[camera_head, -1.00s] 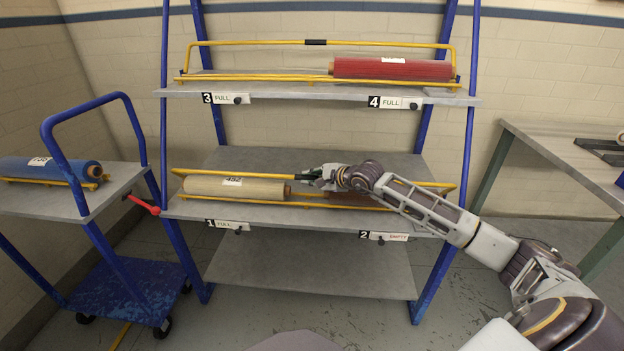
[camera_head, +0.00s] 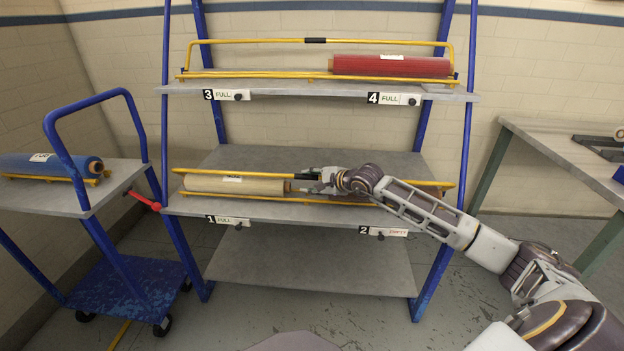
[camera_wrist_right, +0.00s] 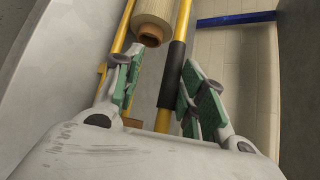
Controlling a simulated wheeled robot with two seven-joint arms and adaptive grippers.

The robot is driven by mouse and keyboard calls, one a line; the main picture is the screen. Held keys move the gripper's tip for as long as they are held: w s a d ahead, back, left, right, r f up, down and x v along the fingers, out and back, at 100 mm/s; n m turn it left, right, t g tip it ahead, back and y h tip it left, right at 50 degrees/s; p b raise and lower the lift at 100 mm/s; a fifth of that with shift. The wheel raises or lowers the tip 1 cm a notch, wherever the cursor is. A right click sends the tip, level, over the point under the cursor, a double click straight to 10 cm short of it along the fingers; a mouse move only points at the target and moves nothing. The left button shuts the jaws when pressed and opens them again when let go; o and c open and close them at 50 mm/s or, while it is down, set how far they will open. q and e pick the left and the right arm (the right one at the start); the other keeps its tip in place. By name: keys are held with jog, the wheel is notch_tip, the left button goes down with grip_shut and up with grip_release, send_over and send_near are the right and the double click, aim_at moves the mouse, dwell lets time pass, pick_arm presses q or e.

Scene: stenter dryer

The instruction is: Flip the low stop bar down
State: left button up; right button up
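The low stop bar (camera_head: 222,173) is a yellow rail along the lower shelf (camera_head: 260,208), level with the top of the roll there. In the right wrist view its black sleeve (camera_wrist_right: 172,75) runs between my right gripper's (camera_wrist_right: 165,85) two green-padded fingers, closer to the right finger. Those fingers are apart. In the head view my right gripper (camera_head: 305,181) is at the bar's middle and hides the sleeve. A beige roll (camera_head: 215,184) lies on the lower left, its end also showing in the wrist view (camera_wrist_right: 152,28). My left gripper is out of view.
The upper shelf (camera_head: 280,88) has a raised yellow bar (camera_head: 260,42) and a red roll (camera_head: 390,66). A blue cart (camera_head: 110,280) with a blue roll (camera_head: 50,166) stands left. A grey table (camera_head: 570,150) stands right. A red lever (camera_head: 143,200) sticks out at the rack's left post.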

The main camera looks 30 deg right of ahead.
jog(key=shift+f, duration=0.1)
dwell(0.6)
jog(key=shift+s, duration=0.1)
jog(key=v, duration=0.7)
dwell(0.9)
jog(key=shift+v, duration=1.25)
jog(key=shift+v, duration=1.2)
jog(key=shift+a, duration=0.1)
